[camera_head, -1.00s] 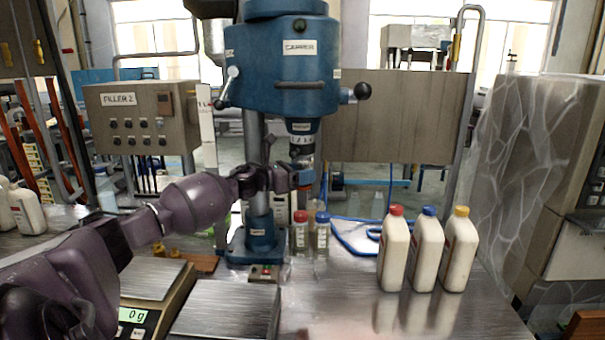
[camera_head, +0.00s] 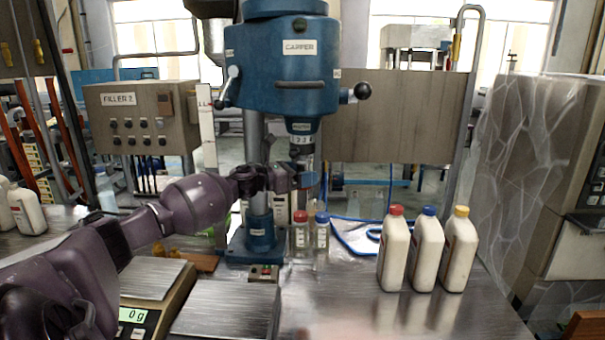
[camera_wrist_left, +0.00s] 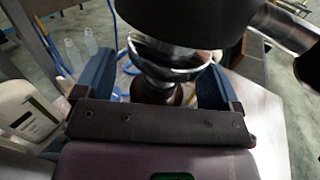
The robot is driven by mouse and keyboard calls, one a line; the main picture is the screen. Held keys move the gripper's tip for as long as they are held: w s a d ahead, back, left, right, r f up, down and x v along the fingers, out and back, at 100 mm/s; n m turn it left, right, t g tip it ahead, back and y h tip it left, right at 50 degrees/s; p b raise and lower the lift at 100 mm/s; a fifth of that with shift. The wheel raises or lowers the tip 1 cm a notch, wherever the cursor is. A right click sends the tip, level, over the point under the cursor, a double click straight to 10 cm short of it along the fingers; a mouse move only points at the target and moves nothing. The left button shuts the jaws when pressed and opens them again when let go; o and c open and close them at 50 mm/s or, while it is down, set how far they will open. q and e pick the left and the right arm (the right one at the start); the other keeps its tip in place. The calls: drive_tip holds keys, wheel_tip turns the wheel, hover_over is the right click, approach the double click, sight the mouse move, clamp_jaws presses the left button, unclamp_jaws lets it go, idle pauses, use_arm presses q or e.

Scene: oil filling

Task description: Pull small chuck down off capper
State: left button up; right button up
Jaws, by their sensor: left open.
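The blue capper (camera_head: 283,65) stands at the back centre of the bench. The small chuck (camera_head: 301,148) is at the lower end of its spindle. In the left wrist view the chuck appears as a silver flared piece (camera_wrist_left: 172,72) under a dark round body, with a darker part below it. My left gripper (camera_head: 300,178) is just below the capper head. Its blue fingers (camera_wrist_left: 155,82) stand apart, one on each side of the chuck, with visible gaps. I cannot tell whether either finger touches it. My right gripper is not in view.
Two small jars, one red-capped (camera_head: 300,231) and one blue-capped (camera_head: 321,231), stand by the capper base (camera_head: 258,245). White bottles (camera_head: 427,250) with coloured caps stand to the right. A scale (camera_head: 150,285) is at front left.

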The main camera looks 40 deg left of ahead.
use_arm(q)
drive_tip(key=shift+f, duration=0.2)
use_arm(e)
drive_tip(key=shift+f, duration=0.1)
use_arm(q)
drive_tip(key=shift+f+b, duration=0.6)
drive_tip(key=shift+f, duration=0.45)
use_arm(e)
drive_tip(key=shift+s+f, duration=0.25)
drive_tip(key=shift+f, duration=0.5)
use_arm(q)
drive_tip(key=shift+c, duration=0.4)
drive_tip(key=c, duration=1.3)
drive_tip(key=shift+f, duration=0.35)
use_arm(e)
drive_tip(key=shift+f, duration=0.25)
use_arm(q)
wheel_tip(320, 180, down, 3)
drive_tip(key=shift+r+b, duration=0.2)
drive_tip(key=shift+b, duration=0.6)
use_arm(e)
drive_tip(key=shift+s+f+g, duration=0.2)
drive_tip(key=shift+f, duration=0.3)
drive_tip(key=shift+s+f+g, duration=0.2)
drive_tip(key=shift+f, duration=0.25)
